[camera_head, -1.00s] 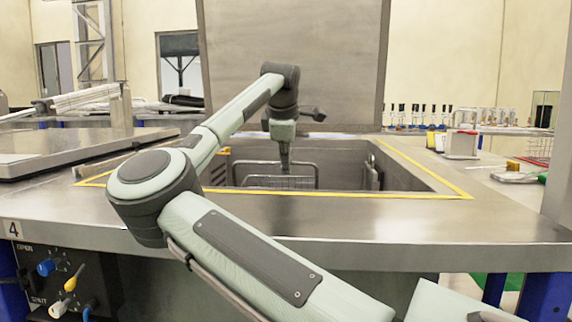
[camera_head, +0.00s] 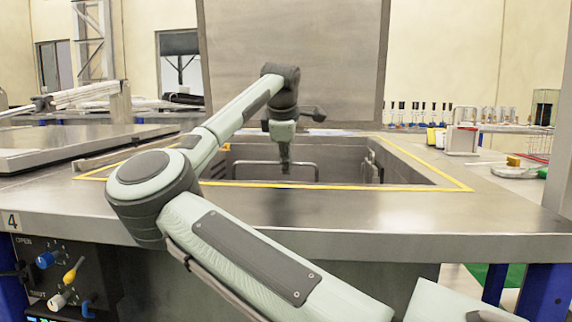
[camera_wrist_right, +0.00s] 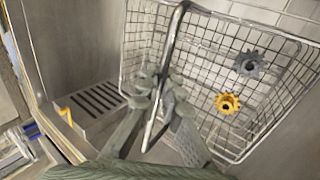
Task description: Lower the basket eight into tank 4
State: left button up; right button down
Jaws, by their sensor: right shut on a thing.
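Tank 4 (camera_head: 330,186) is the open steel tank with a yellow line around its mouth; a plate marked 4 (camera_head: 12,222) is at the front left. My right gripper (camera_head: 285,166) reaches down inside the mouth. In the right wrist view my right gripper (camera_wrist_right: 160,100) is shut on the handle of the wire basket (camera_wrist_right: 205,72). The basket holds a grey gear (camera_wrist_right: 249,64) and a yellow gear (camera_wrist_right: 228,103). In the head view only the handle frame (camera_head: 305,166) shows; the mesh is hidden below the front rim. My left gripper is not in view.
The tank's lid (camera_head: 290,60) stands raised behind the mouth. A slotted ledge (camera_wrist_right: 95,102) is on the tank wall beside the basket. A closed lid (camera_head: 70,145) lies to the left. A control panel (camera_head: 65,275) with knobs is at the lower left.

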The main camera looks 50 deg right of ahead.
jog(key=shift+s+a+f+b, duration=0.15)
jog(key=shift+f+b, duration=0.15)
jog(key=shift+f, duration=0.25)
dwell(0.4)
jog(key=c, duration=1.9)
grip_release()
jog(key=shift+o, duration=1.3)
jog(key=shift+f, duration=0.1)
jog(key=s+a+r+p, duration=0.2)
jog(key=r+p, duration=0.3)
jog(key=r, duration=0.6)
jog(key=s+a+r+p, duration=0.2)
jog(key=r+p, duration=0.4)
jog(key=r, duration=0.5)
jog(key=shift+a+r, duration=0.25)
jog(key=shift+a, duration=0.05)
